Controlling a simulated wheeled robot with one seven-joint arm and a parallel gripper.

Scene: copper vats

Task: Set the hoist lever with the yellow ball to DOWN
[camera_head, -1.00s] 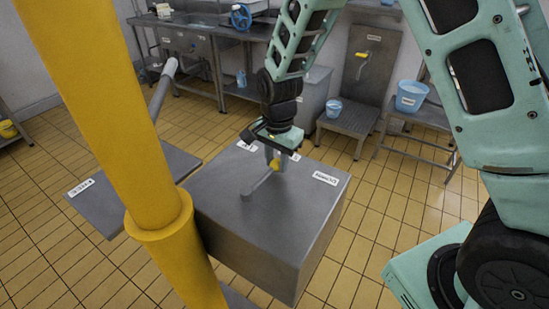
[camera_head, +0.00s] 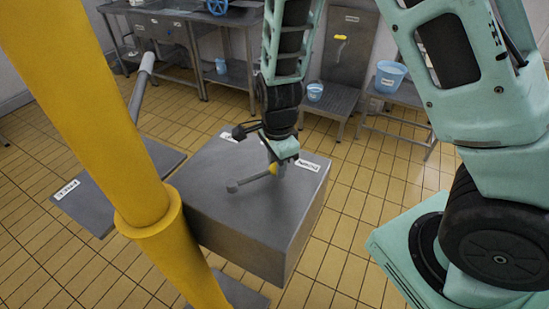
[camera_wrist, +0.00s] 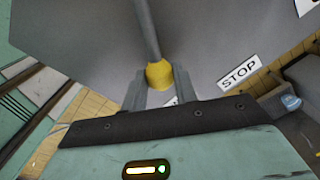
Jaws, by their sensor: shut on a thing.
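The hoist lever (camera_head: 250,182) is a grey bar pivoted on top of a grey metal box (camera_head: 205,200). Its yellow ball (camera_head: 274,169) also shows in the wrist view (camera_wrist: 159,74). My gripper (camera_head: 276,166) is shut on the ball, with a grey finger on each side of it in the wrist view (camera_wrist: 158,88). In the head view the lever points right, towards the box's right-hand label (camera_head: 309,165), too small to read there. A STOP label (camera_wrist: 240,72) shows in the wrist view. Another label beside the fingers is mostly hidden.
A thick yellow post (camera_head: 100,120) stands in front on the left. Behind it, a second grey lever (camera_head: 141,88) rises by a labelled plate (camera_head: 100,215). A blue bucket (camera_head: 391,76) and a small blue pail (camera_head: 315,92) stand at the back. Tiled floor right of the box is clear.

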